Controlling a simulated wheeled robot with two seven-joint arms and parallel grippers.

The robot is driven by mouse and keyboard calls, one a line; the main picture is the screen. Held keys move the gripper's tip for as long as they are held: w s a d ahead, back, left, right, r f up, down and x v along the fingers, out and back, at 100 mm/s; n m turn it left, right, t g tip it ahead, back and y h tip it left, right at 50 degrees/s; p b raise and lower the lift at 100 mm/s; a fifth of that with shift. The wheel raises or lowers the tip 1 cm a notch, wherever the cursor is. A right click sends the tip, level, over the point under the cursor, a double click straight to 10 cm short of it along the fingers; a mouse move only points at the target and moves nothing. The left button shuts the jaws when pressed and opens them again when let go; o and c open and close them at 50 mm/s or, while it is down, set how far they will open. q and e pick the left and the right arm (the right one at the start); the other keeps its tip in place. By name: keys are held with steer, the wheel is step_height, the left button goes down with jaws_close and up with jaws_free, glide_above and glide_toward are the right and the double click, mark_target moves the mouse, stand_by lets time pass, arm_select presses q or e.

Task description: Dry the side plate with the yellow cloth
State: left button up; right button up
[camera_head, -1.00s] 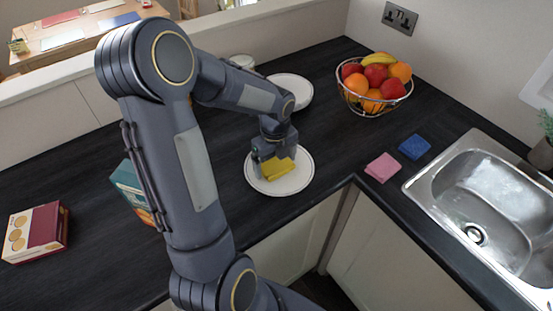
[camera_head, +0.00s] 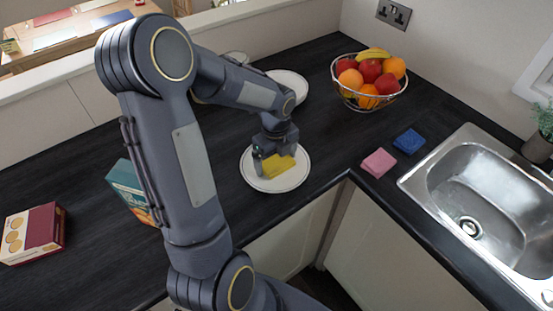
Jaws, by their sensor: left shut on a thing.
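The side plate (camera_head: 295,178), white with a thin dark line near its rim, lies flat on the dark worktop near its inner corner. The yellow cloth (camera_head: 279,166) is over the middle of the plate and looks to be touching it. My left gripper (camera_head: 275,158) points down over the plate and is shut on the cloth. Its fingers hide part of the cloth and the plate's far side. My right gripper does not show.
A fruit bowl (camera_head: 369,99) and another white plate (camera_head: 291,84) stand behind. Boxes (camera_head: 33,232) (camera_head: 128,188) stand at left, one partly behind my arm.

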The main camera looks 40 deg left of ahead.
arm_select(q)
steer(key=shift+a+r, duration=0.15)
step_height(320, 180, up, 6)
steer(key=p, duration=0.5)
steer(key=shift+r+p, duration=0.1)
steer(key=shift+p, duration=0.2)
stand_by(0.4)
